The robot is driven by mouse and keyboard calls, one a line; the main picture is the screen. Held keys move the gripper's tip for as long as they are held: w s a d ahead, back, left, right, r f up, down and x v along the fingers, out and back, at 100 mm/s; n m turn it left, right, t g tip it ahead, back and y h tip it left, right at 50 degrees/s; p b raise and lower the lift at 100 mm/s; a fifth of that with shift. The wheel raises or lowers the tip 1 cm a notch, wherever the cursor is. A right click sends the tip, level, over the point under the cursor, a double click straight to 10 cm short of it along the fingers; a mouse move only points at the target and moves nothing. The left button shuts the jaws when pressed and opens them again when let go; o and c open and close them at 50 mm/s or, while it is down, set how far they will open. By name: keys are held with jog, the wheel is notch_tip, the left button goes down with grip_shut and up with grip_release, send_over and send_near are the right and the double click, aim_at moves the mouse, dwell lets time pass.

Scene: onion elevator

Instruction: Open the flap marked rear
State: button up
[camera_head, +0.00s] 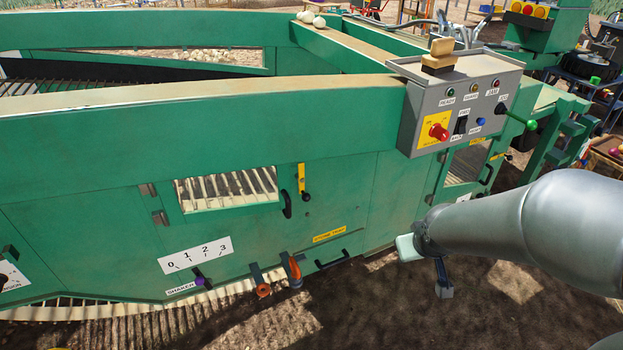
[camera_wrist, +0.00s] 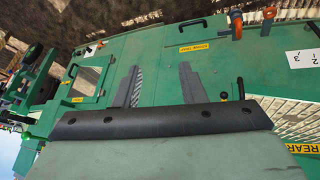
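A yellow label reading REAR (camera_wrist: 300,148) shows at the right edge of the wrist view, which is upside down. It sits beside a slatted window. In the head view this looks like the windowed flap (camera_head: 182,206) in the green side panel, with a black handle (camera_head: 287,205) and a yellow latch (camera_head: 301,178) to its right. The label itself is hidden in the head view. My gripper (camera_head: 425,268) is to the right of the flap, apart from it. Its two fingers are spread and empty in the wrist view (camera_wrist: 160,66).
A grey control box (camera_head: 430,105) juts out above, with a green-knobbed lever (camera_head: 531,124). Another windowed flap (camera_head: 465,162) is at the right. A stone trap drawer (camera_head: 332,260), orange-handled parts (camera_head: 296,268) and a shaker lever (camera_head: 200,280) are lower down. Soil lies in front.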

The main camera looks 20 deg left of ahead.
jog(key=w+a+f+n+t+y+b, duration=0.2)
jog(key=w+a+f+n+y+b, duration=0.3)
jog(key=w+a+f, duration=0.6)
jog(key=t+y+b, duration=0.3)
jog(key=y+b, duration=0.6)
jog(key=b, duration=0.1)
send_near(289, 206)
jog(key=b+x, duration=0.3)
jog(key=x, duration=0.8)
jog(key=shift+w+d+b, duration=0.1)
jog(key=shift+b, duration=0.25)
grip_shut()
